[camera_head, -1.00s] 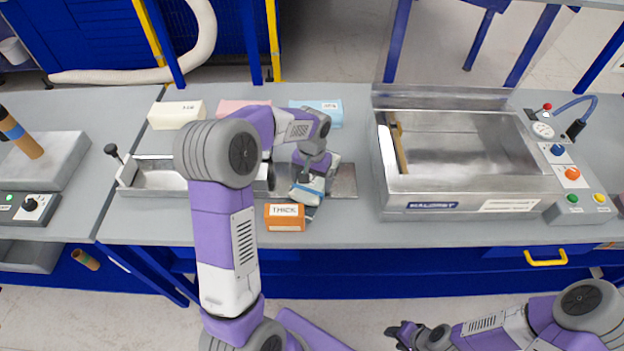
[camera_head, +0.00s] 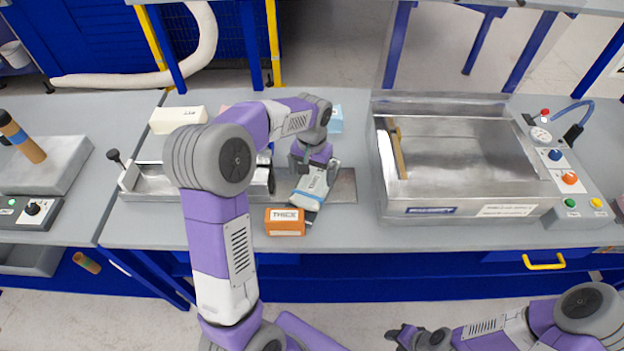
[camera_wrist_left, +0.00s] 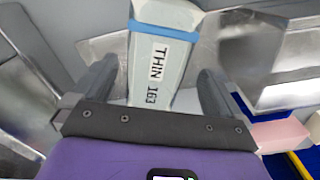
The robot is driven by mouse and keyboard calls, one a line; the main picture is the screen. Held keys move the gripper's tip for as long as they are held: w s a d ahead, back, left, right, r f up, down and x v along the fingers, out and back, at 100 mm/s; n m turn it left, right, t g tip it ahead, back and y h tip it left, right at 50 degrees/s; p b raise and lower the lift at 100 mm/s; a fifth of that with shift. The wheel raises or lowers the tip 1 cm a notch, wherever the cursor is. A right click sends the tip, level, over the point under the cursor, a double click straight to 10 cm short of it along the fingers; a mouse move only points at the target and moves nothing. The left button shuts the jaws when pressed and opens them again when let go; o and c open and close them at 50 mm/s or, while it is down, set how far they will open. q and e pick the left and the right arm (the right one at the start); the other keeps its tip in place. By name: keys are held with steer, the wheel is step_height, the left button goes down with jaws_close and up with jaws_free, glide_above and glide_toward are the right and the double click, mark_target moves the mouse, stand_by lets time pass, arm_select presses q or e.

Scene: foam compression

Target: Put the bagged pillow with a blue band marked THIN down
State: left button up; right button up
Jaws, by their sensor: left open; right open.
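The bagged pillow (camera_head: 311,188) is pale with a blue band and a label. In the left wrist view the pillow (camera_wrist_left: 160,65) reads THIN 163. It lies on or just above the metal plate (camera_head: 343,186) near the front of the bench; exact contact is hard to tell. My left gripper (camera_head: 308,168) is at the pillow's back end. In the left wrist view its two fingers (camera_wrist_left: 157,85) stand apart, one on each side of the pillow, with gaps visible. My right gripper (camera_head: 402,336) is open and empty, low in front of the bench.
An orange block marked THICK (camera_head: 285,222) sits just front-left of the pillow. A steel trough (camera_head: 158,180) is to the left. A large steel chamber (camera_head: 450,210) stands to the right. White (camera_head: 178,119) and blue (camera_head: 336,122) blocks lie behind.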

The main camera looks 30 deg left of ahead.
mark_target(312, 187)
arm_select(q)
step_height(312, 187, up, 7)
steer(key=p, duration=0.1)
steer(key=shift+f, duration=0.15)
stand_by(0.4)
